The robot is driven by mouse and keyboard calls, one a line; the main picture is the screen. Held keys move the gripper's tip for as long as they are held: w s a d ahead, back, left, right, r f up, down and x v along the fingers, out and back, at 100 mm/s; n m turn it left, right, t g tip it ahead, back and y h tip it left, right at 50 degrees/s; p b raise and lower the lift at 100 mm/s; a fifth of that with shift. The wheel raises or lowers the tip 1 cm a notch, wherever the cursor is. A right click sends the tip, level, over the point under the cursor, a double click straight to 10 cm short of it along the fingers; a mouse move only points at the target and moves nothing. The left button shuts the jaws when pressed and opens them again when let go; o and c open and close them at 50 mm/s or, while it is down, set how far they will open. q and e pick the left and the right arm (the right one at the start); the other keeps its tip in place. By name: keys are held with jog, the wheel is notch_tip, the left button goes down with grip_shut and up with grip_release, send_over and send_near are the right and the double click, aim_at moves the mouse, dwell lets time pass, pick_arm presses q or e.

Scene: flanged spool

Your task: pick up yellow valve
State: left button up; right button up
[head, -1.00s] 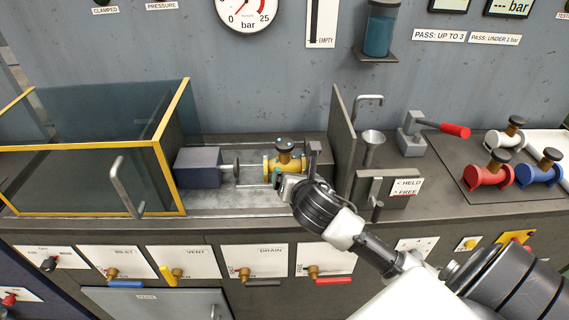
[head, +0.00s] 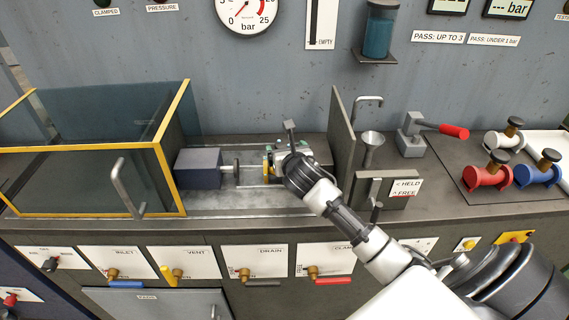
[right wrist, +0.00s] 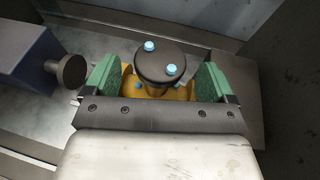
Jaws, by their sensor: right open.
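The yellow valve (head: 268,167) sits on the metal test bed between the dark clamp block and the grey divider. In the head view my right gripper (head: 288,160) covers most of it. In the right wrist view the valve (right wrist: 152,87) shows its black round cap (right wrist: 161,62) with light blue studs. The green-padded fingers of the right gripper (right wrist: 157,84) stand on either side of the valve, apart from each other. Whether the pads touch it cannot be told. My left gripper is not in view.
A dark block with a round plunger (head: 198,168) stands left of the valve. A grey divider (head: 342,135) rises to the right. An open-topped glass guard with yellow edges (head: 165,130) is at left. Red (head: 487,175), blue (head: 539,174) and white (head: 508,139) valves lie at far right.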

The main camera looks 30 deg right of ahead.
jog(key=shift+x, duration=1.2)
grip_shut()
jog(key=shift+r, duration=0.1)
